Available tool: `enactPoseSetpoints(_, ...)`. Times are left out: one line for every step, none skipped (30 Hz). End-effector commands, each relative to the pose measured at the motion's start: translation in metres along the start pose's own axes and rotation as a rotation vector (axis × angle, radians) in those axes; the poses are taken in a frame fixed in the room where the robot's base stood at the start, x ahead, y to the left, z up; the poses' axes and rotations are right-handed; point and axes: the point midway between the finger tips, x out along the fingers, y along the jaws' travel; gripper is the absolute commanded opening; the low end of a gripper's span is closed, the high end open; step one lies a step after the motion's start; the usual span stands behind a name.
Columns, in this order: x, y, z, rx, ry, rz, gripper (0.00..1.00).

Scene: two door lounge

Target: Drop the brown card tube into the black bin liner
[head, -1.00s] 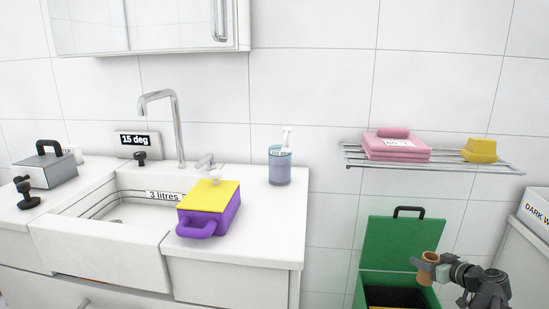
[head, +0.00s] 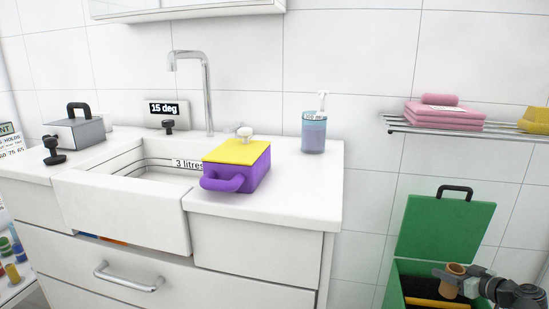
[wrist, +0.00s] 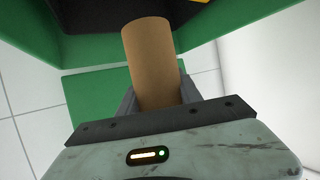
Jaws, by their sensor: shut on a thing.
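The brown card tube (head: 451,282) is held upright in my gripper (head: 458,283), low at the right of the head view. The wrist view shows the tube (wrist: 152,65) between the shut fingers (wrist: 155,97). The tube is in front of the open green bin (head: 400,300), over or close to the right part of its opening; its exact height above the rim is unclear. The dark interior (head: 420,287), apparently the black bin liner, shows left of the tube, with something yellow (head: 425,302) inside. In the wrist view the dark interior (wrist: 95,15) lies beyond the tube.
The bin's green lid (head: 445,232) stands open against the wall. A rack (head: 470,130) with pink towels (head: 443,117) hangs above. The counter with sink (head: 125,200), a purple and yellow box (head: 240,165) and a soap bottle (head: 313,132) is at left.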

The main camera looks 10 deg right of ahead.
Motion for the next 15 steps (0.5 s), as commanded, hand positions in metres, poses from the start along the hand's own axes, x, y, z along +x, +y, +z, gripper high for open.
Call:
enactPoseSetpoints(0.0029, -0.0001, 0.0066, 0.000, 0.000, 0.000, 0.04)
enactPoseSetpoints(0.0030, -0.0001, 0.0068, 0.000, 0.000, 0.000, 0.04)
enactPoseSetpoints(0.0029, -0.0002, 0.0066, 0.000, 0.000, 0.000, 0.04)
enactPoseSetpoints(0.0028, -0.0002, 0.0060, 0.000, 0.000, 0.000, 0.04)
enactPoseSetpoints(0.0026, -0.0002, 0.0054, 0.000, 0.000, 0.000, 0.04)
enactPoseSetpoints(0.0024, -0.0003, 0.0048, 0.000, 0.000, 0.000, 0.04)
enactPoseSetpoints(0.0023, -0.0003, 0.0047, 0.000, 0.000, 0.000, 0.04)
enactPoseSetpoints(0.0023, -0.0003, 0.0046, 0.000, 0.000, 0.000, 0.04)
enactPoseSetpoints(0.0024, -0.0004, 0.0045, 0.000, 0.000, 0.000, 0.44)
enactPoseSetpoints(0.0024, -0.0004, 0.0045, 0.000, 0.000, -0.001, 0.53)
enactPoseSetpoints(0.0024, -0.0004, 0.0045, 0.000, 0.000, -0.001, 0.61)
enactPoseSetpoints(0.0025, -0.0005, 0.0045, 0.000, 0.000, -0.001, 0.67)
enactPoseSetpoints(0.0025, -0.0005, 0.0045, 0.000, 0.000, -0.001, 0.67)
enactPoseSetpoints(0.0025, -0.0005, 0.0045, 0.000, 0.000, -0.001, 0.67)
enactPoseSetpoints(0.0026, -0.0006, 0.0044, 0.000, 0.000, -0.001, 0.67)
